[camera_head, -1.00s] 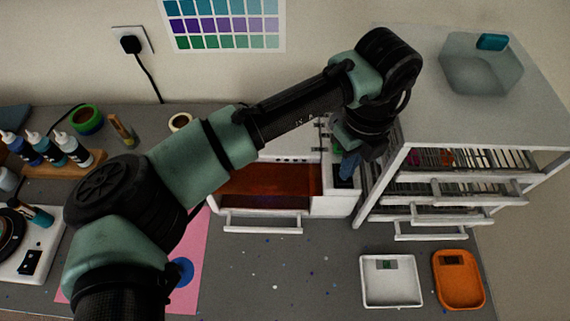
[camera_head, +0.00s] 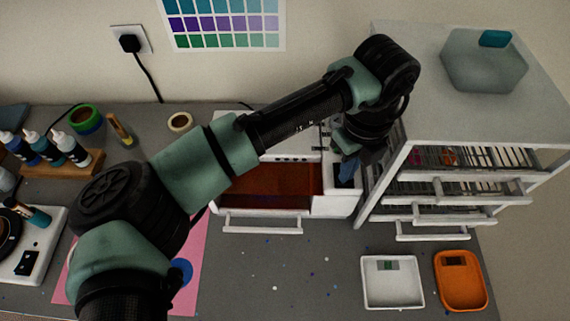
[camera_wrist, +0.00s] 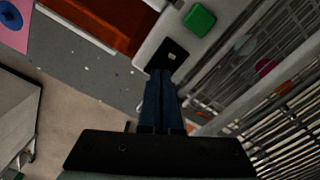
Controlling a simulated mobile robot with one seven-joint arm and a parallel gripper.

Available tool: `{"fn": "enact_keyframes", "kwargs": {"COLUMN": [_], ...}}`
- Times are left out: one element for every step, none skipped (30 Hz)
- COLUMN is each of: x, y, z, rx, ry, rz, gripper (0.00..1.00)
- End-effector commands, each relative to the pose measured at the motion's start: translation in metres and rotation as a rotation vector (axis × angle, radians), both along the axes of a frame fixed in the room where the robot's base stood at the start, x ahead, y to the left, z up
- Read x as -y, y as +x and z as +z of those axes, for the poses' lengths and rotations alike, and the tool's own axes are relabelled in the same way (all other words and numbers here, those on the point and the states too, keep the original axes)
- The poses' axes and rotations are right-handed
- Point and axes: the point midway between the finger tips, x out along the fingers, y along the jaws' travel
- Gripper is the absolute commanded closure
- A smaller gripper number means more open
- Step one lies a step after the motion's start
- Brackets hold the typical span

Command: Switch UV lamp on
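The UV lamp is a white box (camera_head: 336,205) with a dark orange-red window (camera_head: 265,186), which also shows in the wrist view (camera_wrist: 118,22). On its right-hand panel in the wrist view are a black switch (camera_wrist: 168,54) and a green button (camera_wrist: 199,18). My gripper (camera_wrist: 160,74) has its blue fingers together with nothing between them. The fingertips are at the near edge of the black switch in the wrist view; I cannot tell whether they touch it. In the head view my gripper (camera_head: 347,170) points down over the right-hand panel, partly hidden by my wrist.
A white drying rack (camera_head: 385,190) with wire shelves stands close to the right of my gripper. A white tray (camera_head: 392,296) and an orange tray (camera_head: 461,294) lie in front of it. A drawer handle (camera_head: 262,228) sticks out in front of the lamp.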

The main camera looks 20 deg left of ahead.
Motion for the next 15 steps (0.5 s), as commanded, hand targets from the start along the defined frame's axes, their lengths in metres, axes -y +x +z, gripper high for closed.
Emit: {"fn": "enact_keyframes", "kwargs": {"x": [0.0, 0.0, 0.0, 0.0, 0.0, 0.0, 0.0, 0.0, 0.0, 0.0, 0.0, 0.0, 0.0, 0.0, 0.0], "y": [0.0, 0.0, 0.0, 0.0, 0.0, 0.0, 0.0, 0.0, 0.0, 0.0, 0.0, 0.0, 0.0, 0.0, 0.0], "z": [-0.002, -0.002, -0.003, -0.003, -0.004, -0.003, -0.003, -0.002, -0.001, 0.001, 0.003, 0.006, 0.008, 0.011, 0.014], "rx": [0.0, 0.0, 0.001, 0.001, 0.001, 0.001, 0.001, 0.001, 0.001, 0.001, 0.001, 0.001, 0.001, 0.001, 0.001], "ry": [0.0, 0.0, 0.001, 0.001, 0.001, 0.001, 0.001, 0.001, 0.001, 0.001, 0.001, 0.001, 0.0, 0.0, 0.0], "rz": [0.001, 0.001, 0.001, 0.001, 0.001, 0.001, 0.001, 0.001, 0.001, 0.001, 0.001, 0.001, 0.001, 0.001, 0.001], "gripper": [1.0, 1.0, 1.0, 1.0, 1.0, 1.0, 1.0, 1.0, 1.0, 1.0, 1.0, 1.0, 1.0, 1.0, 1.0]}}
